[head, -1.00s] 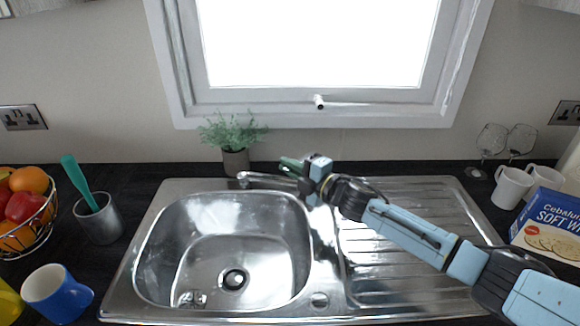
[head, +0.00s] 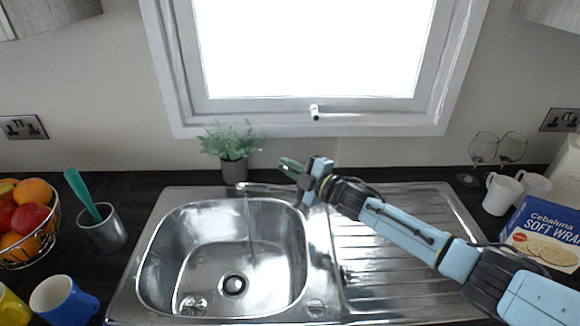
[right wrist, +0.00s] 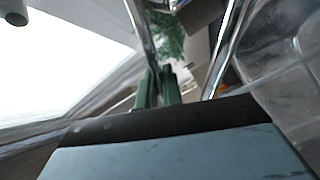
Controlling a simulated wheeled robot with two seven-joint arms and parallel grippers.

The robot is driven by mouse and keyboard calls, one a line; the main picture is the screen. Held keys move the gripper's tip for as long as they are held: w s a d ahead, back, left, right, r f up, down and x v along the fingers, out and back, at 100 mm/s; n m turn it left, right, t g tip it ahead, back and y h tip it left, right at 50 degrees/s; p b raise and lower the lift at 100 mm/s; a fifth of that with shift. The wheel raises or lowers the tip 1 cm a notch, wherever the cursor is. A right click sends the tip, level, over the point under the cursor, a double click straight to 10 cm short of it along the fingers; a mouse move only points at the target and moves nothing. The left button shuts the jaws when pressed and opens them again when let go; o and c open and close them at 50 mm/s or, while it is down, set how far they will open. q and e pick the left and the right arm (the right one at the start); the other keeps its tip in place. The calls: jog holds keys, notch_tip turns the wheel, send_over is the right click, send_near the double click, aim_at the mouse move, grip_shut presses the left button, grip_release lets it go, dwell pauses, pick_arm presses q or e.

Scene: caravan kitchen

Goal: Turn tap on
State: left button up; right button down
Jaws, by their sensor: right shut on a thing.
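The chrome tap (head: 262,188) stands at the back of the sink, its spout reaching left over the basin. A thin stream of water (head: 250,230) runs from the spout end towards the drain. My right gripper (head: 291,167) is above the tap's base, its green fingers pointing left and back. In the right wrist view the green fingers (right wrist: 157,88) are shut on a slim chrome bar, the tap lever (right wrist: 143,38). The spout (right wrist: 221,50) shows to its right, apart from the fingers. The tap's base is partly hidden behind my arm. My left gripper is not in view.
The steel sink (head: 150,262) has a drainboard on the right, under my arm. A potted plant (head: 233,150) stands behind the tap.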

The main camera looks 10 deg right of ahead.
jog(key=c, duration=1.5)
grip_release()
jog(key=shift+c, duration=0.2)
jog(key=v, duration=1.3)
jog(key=shift+s, duration=0.2)
jog(key=shift+d, duration=0.1)
